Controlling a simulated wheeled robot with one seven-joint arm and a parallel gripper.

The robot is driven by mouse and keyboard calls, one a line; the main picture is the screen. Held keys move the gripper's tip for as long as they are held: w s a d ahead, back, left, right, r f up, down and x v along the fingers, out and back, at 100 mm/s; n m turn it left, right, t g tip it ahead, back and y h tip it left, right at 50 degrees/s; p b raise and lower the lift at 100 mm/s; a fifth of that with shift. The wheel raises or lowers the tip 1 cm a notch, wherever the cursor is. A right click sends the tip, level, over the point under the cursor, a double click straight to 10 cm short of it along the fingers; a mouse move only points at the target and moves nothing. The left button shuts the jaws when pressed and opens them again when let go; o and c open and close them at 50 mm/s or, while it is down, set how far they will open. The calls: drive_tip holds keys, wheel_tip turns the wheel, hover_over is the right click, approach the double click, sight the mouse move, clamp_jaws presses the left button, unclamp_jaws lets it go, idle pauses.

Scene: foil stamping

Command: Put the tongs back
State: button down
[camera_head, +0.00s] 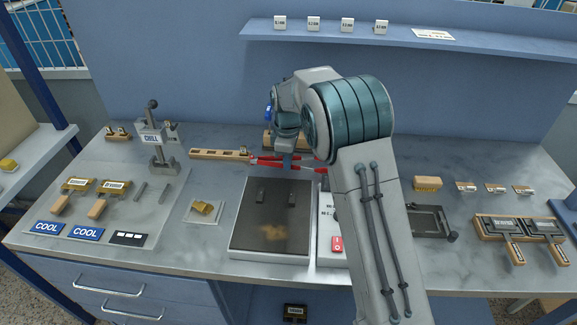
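The tongs (265,162), with red handles, are near the back of the bench, between the wooden rack and the dark plate. Red parts show on both sides of my gripper (287,165), which points down over them. My arm and wrist cover much of this spot. The fingertips are too small and too hidden to tell whether they are closed on the tongs. A wooden rack (210,154) with slots lies just left of the tongs.
A dark hot plate (272,225) with a red switch (337,244) stands in front. A CHILL stand (155,140) is at left, behind stamps and blue COOL labels (86,233). Stamps in a wooden tray (483,226) and a dark frame (428,222) are at right. A shelf (470,40) hangs above.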

drive_tip(key=shift+f, duration=1.25)
drive_tip(key=shift+f, duration=0.2)
drive_tip(key=c, duration=1.6)
unclamp_jaws()
drive_tip(key=shift+c, duration=0.2)
drive_tip(key=shift+r, duration=0.1)
drive_tip(key=shift+r, duration=0.1)
